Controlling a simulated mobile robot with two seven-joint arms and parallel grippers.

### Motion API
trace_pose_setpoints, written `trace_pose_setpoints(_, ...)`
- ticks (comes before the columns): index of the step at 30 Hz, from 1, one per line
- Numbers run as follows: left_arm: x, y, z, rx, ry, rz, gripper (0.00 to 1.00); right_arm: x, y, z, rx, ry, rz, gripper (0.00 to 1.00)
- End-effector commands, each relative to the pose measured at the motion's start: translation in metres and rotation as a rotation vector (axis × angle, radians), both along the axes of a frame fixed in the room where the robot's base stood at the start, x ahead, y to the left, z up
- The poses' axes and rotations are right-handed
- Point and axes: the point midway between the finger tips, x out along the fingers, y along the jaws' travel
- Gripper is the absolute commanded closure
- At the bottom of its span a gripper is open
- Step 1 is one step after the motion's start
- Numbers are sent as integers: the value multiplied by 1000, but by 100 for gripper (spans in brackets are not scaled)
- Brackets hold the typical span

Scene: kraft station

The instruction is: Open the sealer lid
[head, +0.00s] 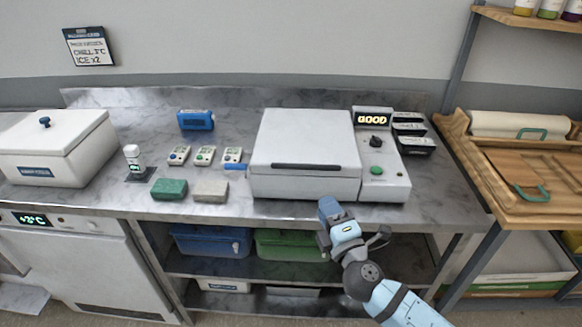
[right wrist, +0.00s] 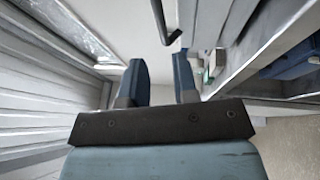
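The sealer is a white box on the steel counter, with its broad flat lid (head: 303,138) down. A dark bar handle (head: 306,167) runs along the lid's front edge. The control panel (head: 384,175) on the sealer's right has a black knob and a green button, and a display above reads GOOD. My right gripper (head: 328,205) is just in front of the counter edge, below and apart from the handle. In the right wrist view its two blue fingers (right wrist: 159,75) stand apart with nothing between them, and a dark bar, likely the handle (right wrist: 158,20), shows ahead. My left gripper is not in view.
A white lidded cooler (head: 60,150) stands at left. Small meters, a blue box (head: 196,120), a green block (head: 169,189) and a grey block (head: 210,190) lie left of the sealer. Bins (head: 210,241) sit on the shelf below. A wooden rack (head: 520,180) stands right.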

Motion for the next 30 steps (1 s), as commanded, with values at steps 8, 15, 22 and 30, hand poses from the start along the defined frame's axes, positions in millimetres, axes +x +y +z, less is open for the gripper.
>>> trace_pose_setpoints(8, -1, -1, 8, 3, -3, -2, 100, 45, 19, 12, 1, -1, 0, 73)
trace_pose_setpoints(15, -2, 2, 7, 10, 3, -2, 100, 90, 38, 20, 2, 1, -1, 73)
trace_pose_setpoints(22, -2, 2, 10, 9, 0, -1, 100, 115, 49, 24, 4, 3, 0, 73)
trace_pose_setpoints(30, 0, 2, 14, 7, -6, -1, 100, 121, 51, 23, 4, 4, 0, 73)
